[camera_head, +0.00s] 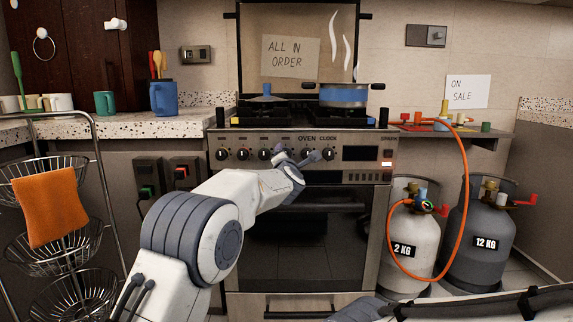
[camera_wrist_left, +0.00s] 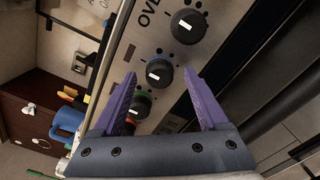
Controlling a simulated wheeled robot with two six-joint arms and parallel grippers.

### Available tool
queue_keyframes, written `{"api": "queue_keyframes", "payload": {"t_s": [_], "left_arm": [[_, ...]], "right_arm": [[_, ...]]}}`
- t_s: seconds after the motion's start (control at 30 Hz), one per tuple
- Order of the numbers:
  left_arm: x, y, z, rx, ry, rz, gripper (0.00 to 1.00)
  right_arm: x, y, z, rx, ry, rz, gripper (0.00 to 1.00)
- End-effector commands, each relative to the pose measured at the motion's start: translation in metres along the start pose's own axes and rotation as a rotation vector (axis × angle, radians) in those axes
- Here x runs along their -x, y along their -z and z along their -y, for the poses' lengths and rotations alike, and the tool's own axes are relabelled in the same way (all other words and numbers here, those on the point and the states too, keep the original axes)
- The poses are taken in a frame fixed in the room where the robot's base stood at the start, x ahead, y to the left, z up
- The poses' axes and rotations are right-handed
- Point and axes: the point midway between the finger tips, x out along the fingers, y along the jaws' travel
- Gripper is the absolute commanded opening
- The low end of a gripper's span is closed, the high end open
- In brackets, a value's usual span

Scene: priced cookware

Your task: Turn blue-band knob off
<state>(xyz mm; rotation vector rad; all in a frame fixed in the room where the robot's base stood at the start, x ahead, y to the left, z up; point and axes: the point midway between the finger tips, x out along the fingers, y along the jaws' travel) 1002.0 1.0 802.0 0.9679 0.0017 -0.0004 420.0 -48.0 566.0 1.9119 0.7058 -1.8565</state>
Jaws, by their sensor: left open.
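The blue-band knob (camera_wrist_left: 159,73) is a dark round knob with a blue ring and a white pointer mark, on the oven's metal front panel. In the left wrist view it appears between the tips of my left gripper (camera_wrist_left: 160,76), whose purple fingers are spread open. Whether the fingers touch the knob cannot be told. In the head view my left gripper (camera_head: 302,158) reaches the panel just below the OVEN CLOCK label and hides part of the knob row. My right gripper is out of view.
Beside the blue-band knob are a knob with a dark band (camera_wrist_left: 187,27) and a green-band knob (camera_wrist_left: 140,104). A pot with a blue band (camera_head: 343,96) steams on the stove. Gas bottles (camera_head: 413,250) with an orange hose stand at the right. A wire rack (camera_head: 100,160) stands left.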

Motion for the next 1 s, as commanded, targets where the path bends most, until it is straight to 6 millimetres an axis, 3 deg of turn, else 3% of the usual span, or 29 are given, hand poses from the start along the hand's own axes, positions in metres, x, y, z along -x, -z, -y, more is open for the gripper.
{"api": "queue_keyframes", "payload": {"t_s": [0.5, 0.7, 1.0], "left_arm": [[0.08, 0.0, 0.0, 0.001, 0.002, 0.001, 0.77], [0.094, 0.001, 0.0, 0.001, 0.0, 0.0, 0.77], [0.096, 0.001, 0.0, 0.001, 0.0, 0.0, 0.77]], "right_arm": [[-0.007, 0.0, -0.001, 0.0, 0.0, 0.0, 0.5], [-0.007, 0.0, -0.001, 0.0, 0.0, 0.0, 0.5], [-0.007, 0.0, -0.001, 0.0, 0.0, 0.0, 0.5]]}}
